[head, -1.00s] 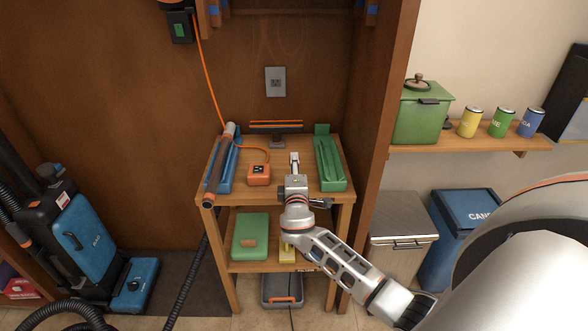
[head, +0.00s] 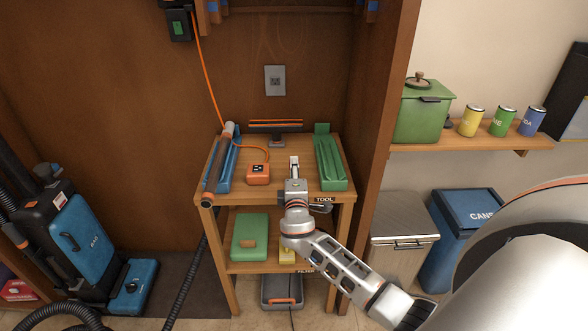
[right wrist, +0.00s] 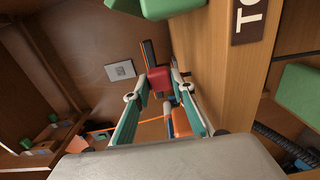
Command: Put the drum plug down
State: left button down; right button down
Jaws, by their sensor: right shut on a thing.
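My right gripper (head: 294,164) is over the top of the wooden cart (head: 270,193), at its front middle. In the right wrist view my gripper (right wrist: 160,92) is shut on a small red piece, taken as the drum plug (right wrist: 160,78), held between its fingertips. The plug is hard to make out in the head view, and I cannot tell whether it touches the cart top. An orange socket box (head: 258,174) stands on the cart just left of the gripper, with an orange cord. My left gripper is not in view.
A blue tray (head: 225,172) with a tube lies on the cart's left side; a green tray (head: 330,165) lies right. A dark bar on a stand (head: 277,128) is at the back. A wall outlet (head: 275,81) is behind. The cart's front carries a TOOL label (head: 323,200).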

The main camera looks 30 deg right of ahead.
jog(key=c, duration=1.7)
grip_release()
jog(key=shift+r, duration=0.1)
jog(key=shift+r+p, duration=0.3)
jog(key=shift+r, duration=0.05)
jog(key=shift+r+p, duration=0.4)
jog(key=v, duration=1.2)
jog(key=s+a+f+m+g+y, duration=0.1)
jog(key=s+a+f+y, duration=0.35)
jog(key=f, duration=0.45)
jog(key=s+a+f+m+g+y, duration=0.1)
jog(key=s+a+f+g+y, duration=0.2)
jog(key=s+f, duration=0.45)
jog(key=s+a+f+m+y, duration=0.2)
jog(key=s+a+f, duration=0.1)
jog(key=s, duration=0.3)
jog(key=s+a+f+m+y, duration=0.2)
jog(key=s+a+f+m, duration=0.1)
jog(key=s+a, duration=0.3)
jog(key=shift+f+g+b, duration=0.3)
jog(key=shift+f, duration=0.1)
